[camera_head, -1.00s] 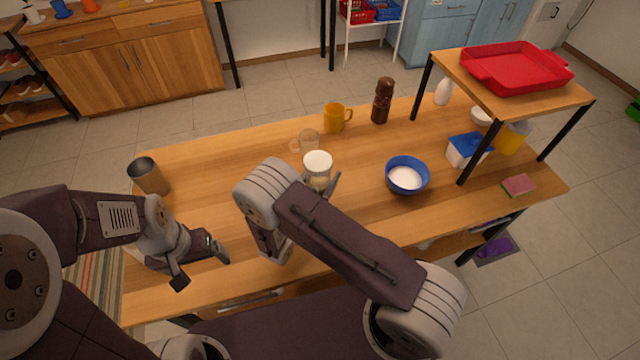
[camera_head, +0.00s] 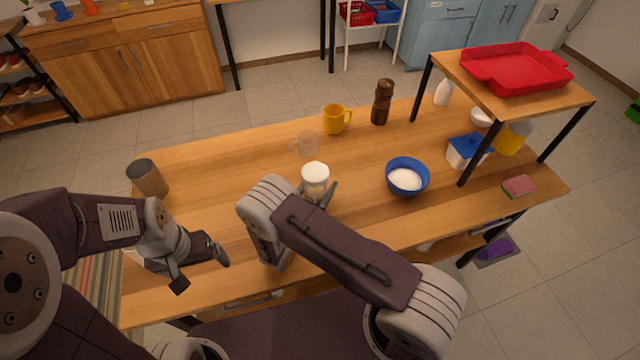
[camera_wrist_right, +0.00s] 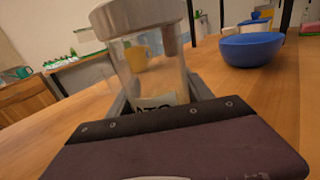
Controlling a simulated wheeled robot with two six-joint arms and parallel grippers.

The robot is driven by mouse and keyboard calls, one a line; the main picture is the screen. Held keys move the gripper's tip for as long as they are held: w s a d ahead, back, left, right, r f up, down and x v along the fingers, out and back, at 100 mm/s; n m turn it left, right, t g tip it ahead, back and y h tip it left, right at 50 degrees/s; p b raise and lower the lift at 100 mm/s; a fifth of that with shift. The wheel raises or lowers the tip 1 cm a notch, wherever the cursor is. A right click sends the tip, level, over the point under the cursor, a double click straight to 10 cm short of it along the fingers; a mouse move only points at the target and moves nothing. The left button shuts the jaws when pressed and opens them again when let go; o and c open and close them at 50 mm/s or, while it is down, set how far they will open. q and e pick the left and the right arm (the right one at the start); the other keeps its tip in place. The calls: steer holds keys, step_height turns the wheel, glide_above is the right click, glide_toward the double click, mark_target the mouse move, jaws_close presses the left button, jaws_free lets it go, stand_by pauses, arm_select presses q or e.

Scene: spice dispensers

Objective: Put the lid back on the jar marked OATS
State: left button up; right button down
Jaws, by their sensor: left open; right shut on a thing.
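A clear jar (camera_head: 316,190) with a white lid (camera_head: 315,170) on its top is in the middle of the table. My right gripper (camera_wrist_right: 158,98) is shut around the jar's lower body. In the right wrist view, the jar (camera_wrist_right: 150,65) stands between the fingers, with the lid (camera_wrist_right: 135,14) above. A white label (camera_wrist_right: 155,101) with dark letters shows, partly hidden by the gripper, so I cannot read the whole word. I cannot tell whether the jar's base touches the table. My left gripper (camera_head: 201,270) is open and empty over the table's front left.
A clear glass mug (camera_head: 306,145) stands just behind the jar, with a yellow mug (camera_head: 335,119) and brown grinder (camera_head: 382,102) farther back. A blue bowl (camera_head: 407,187) of white contents is to the right. A grey-brown cup (camera_head: 148,179) stands at left. A raised shelf (camera_head: 497,97) occupies the right end.

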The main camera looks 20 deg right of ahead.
steer(key=shift+f, duration=0.2)
steer(key=shift+c, duration=2.1)
jaws_free()
steer(key=shift+r, duration=0.1)
steer(key=shift+r, duration=0.15)
steer(key=shift+s+a, duration=0.2)
steer(key=shift+a, duration=0.1)
steer(key=b+v, duration=0.1)
steer(key=v, duration=1)
steer(key=shift+s+a, duration=0.1)
steer(key=shift+s, duration=0.1)
